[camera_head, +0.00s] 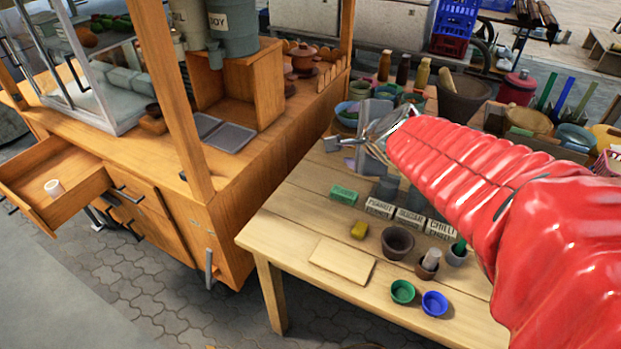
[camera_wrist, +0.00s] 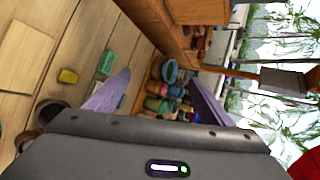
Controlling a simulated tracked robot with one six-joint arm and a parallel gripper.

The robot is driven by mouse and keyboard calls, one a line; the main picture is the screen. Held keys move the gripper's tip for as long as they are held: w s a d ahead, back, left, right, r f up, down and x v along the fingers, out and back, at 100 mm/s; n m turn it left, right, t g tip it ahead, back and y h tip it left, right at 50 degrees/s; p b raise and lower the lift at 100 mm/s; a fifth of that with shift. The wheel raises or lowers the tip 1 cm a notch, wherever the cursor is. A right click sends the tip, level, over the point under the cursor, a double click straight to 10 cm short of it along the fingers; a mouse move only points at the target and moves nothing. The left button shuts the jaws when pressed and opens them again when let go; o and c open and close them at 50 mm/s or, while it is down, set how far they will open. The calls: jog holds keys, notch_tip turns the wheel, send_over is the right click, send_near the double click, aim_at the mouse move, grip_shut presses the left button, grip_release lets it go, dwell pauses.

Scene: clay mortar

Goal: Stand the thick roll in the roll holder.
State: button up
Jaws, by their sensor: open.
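A short white roll (camera_head: 54,188) stands in the open wooden drawer (camera_head: 88,190) of the cart at the left; it looks like the thick roll. I cannot surely tell which thing is the roll holder. A small brown cup (camera_head: 427,270) on the table has a pale cylinder standing in it. My gripper (camera_head: 362,140) is above the back of the wooden table, far right of the drawer. In the wrist view its two fingers (camera_wrist: 160,90) are spread apart with nothing held between them. The white roll is not in the wrist view.
The table holds a clay mortar (camera_head: 397,242), a green cup (camera_head: 402,291), a blue cup (camera_head: 434,303), a wooden board (camera_head: 342,261), a yellow block (camera_head: 359,230) and labelled boxes (camera_head: 410,216). The cart post (camera_head: 172,95) rises between drawer and table.

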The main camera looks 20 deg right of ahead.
jog(key=s+a+f+n+g+y, duration=0.1)
jog(key=s+a+n+g+y, duration=0.15)
jog(key=s+a+n, duration=0.7)
jog(key=s+f+n+g, duration=0.1)
jog(key=s+n, duration=0.4)
jog(key=n, duration=0.1)
jog(key=s+a+f+n+g+h, duration=0.1)
jog(key=s+f+n+g, duration=0.1)
jog(key=s+n, duration=0.3)
jog(key=shift+s+a+f+n, duration=0.25)
jog(key=shift+n, duration=0.1)
jog(key=shift+o, duration=0.5)
jog(key=shift+c, duration=0.5)
